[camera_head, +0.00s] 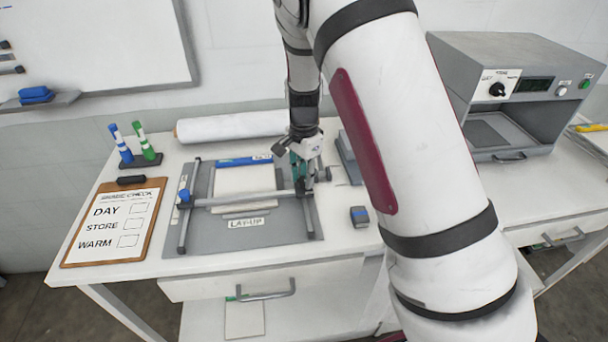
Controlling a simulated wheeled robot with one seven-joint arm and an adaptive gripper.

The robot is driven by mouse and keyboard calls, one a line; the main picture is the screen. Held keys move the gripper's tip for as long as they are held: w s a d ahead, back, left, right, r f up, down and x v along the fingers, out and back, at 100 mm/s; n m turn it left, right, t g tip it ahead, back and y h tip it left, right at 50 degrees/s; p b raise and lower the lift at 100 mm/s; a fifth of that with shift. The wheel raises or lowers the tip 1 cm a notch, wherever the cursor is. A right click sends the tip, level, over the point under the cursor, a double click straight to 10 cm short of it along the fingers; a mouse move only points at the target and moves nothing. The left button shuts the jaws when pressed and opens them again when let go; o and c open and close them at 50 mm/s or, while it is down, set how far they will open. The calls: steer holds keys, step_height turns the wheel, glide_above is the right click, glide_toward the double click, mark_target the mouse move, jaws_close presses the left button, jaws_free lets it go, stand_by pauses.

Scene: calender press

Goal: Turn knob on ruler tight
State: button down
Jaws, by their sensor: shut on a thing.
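The ruler (240,199) is a grey metal bar lying across the grey lay-up board (205,235), between two side rails. A blue knob (184,195) stands at its left end. My gripper (304,187) points down at the ruler's right end, over the right rail, and is shut on the knob there. That knob is mostly hidden behind the fingers, so its angle and tightness cannot be told. Pale sheets (245,182) lie on the board, passing under the ruler.
A clipboard (73,247) lies at left, with blue and green markers in a stand (145,161) behind it. A white roll (228,127) lies at the back. A small grey-blue block (360,217) sits right of the board. A grey press (515,65) stands at right.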

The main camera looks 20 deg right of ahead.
mark_target(304, 179)
stand_by(0.3)
steer(key=c, duration=1.2)
jaws_free()
steer(key=shift+c, duration=0.2)
steer(key=shift+r, duration=0.15)
step_height(304, 179, up, 12)
